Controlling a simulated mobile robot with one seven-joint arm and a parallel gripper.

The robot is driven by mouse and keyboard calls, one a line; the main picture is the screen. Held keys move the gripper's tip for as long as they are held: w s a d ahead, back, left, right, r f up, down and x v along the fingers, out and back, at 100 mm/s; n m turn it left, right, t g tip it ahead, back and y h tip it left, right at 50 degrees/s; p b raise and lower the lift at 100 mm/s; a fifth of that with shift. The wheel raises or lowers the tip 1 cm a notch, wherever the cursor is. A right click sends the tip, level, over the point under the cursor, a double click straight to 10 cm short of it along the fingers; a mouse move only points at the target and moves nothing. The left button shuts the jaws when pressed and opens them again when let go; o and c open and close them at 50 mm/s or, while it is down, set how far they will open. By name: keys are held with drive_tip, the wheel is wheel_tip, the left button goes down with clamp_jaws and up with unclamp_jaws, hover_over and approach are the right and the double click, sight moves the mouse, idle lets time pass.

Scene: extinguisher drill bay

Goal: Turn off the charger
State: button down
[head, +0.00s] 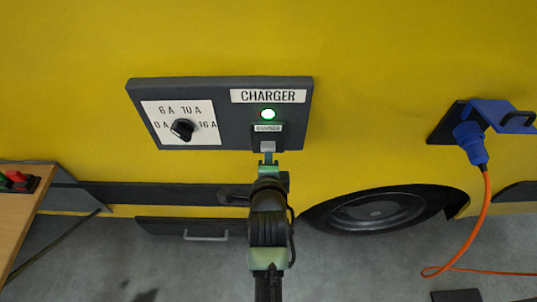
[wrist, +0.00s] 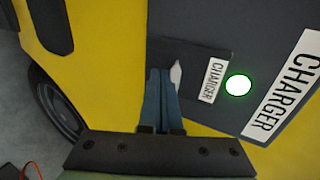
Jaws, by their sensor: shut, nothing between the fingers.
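The dark charger panel (head: 220,92) is on a yellow vehicle side, with a large CHARGER label (head: 268,96). Its round lamp (head: 268,114) glows green, and it also shows lit in the wrist view (wrist: 238,85). Below the lamp is a dark switch plate (head: 279,137) with a small CHARGER label. A light grey switch lever (head: 267,146) is at the plate's lower part; its tip shows in the wrist view (wrist: 176,73). My gripper (head: 268,159) is shut and empty, its fingertips (wrist: 160,72) right at the lever. I cannot tell whether they touch it.
A black rotary knob (head: 182,129) on a white 0 A to 16 A dial is left of the switch. A blue plug (head: 470,142) with an orange cable is at the right. A wooden table (head: 15,215) is at the left. A wheel (head: 380,211) is below.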

drive_tip(key=shift+w+f+t+b, duration=0.15)
drive_tip(key=shift+t+b, duration=0.15)
drive_tip(key=shift+b, duration=0.5)
drive_tip(key=shift+r+p, duration=0.75)
drive_tip(key=shift+r, duration=0.15)
